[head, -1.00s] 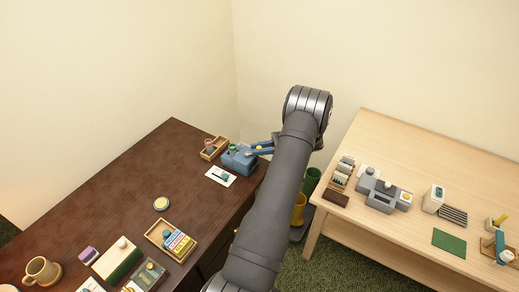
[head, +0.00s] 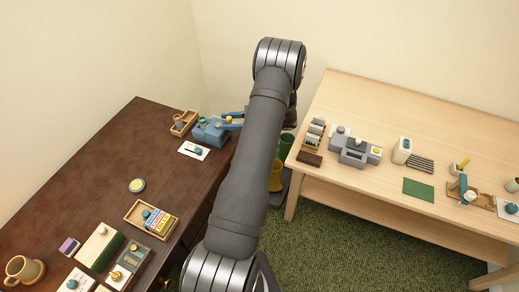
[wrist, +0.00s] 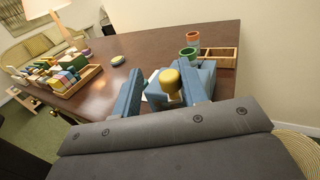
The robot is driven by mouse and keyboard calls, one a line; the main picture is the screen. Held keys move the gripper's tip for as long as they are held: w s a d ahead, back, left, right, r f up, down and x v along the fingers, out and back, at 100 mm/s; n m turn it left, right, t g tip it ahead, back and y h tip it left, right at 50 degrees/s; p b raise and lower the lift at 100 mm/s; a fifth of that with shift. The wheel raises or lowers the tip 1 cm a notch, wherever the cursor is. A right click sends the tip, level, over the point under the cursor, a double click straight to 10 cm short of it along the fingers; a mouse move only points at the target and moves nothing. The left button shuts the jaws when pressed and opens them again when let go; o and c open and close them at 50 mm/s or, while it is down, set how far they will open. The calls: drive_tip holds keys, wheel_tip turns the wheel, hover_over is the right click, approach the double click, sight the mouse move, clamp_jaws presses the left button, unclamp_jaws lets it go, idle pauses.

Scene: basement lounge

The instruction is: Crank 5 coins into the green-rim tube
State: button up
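A blue coin device (head: 210,133) stands at the far end of the dark brown table, with a yellow knob (wrist: 170,79) on its near side. The green-rim tube (head: 203,120) is at the device; in the wrist view it (wrist: 187,55) stands just behind the device. My gripper (wrist: 163,92) has two blue fingers, apart, one on each side of the yellow knob. I cannot tell whether either finger touches the knob. No coins can be made out.
A white card (head: 193,150) lies in front of the device, and a round tin (head: 137,185) lies nearer. The table's front holds a wooden box (head: 132,217), a mug (head: 25,270) and several small items. A light table (head: 350,100) with a grey device (head: 352,148) stands at right.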

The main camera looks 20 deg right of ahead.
drive_tip(key=s+d+m+t+h, duration=0.2)
drive_tip(key=s+d+m+t, duration=0.15)
drive_tip(key=s+d, duration=0.9)
drive_tip(key=s+a+m+t+h, duration=0.4)
drive_tip(key=a+m+t+h, duration=0.1)
drive_tip(key=a+t+h, duration=0.1)
drive_tip(key=shift+s+a+r+t+h, duration=0.2)
drive_tip(key=shift+s+a+t+h, duration=0.15)
drive_tip(key=shift+a, duration=0.25)
drive_tip(key=shift+w+d, duration=0.1)
drive_tip(key=w+d+n+y, duration=0.1)
drive_tip(key=w+d+y, duration=0.1)
drive_tip(key=w+d, duration=0.15)
drive_tip(key=w+a+g, duration=0.1)
drive_tip(key=w+a, duration=0.8)
drive_tip(key=w, duration=0.4)
drive_tip(key=shift+a+f, duration=0.2)
drive_tip(key=shift+a, duration=0.05)
drive_tip(key=shift+w, duration=0.1)
clamp_jaws()
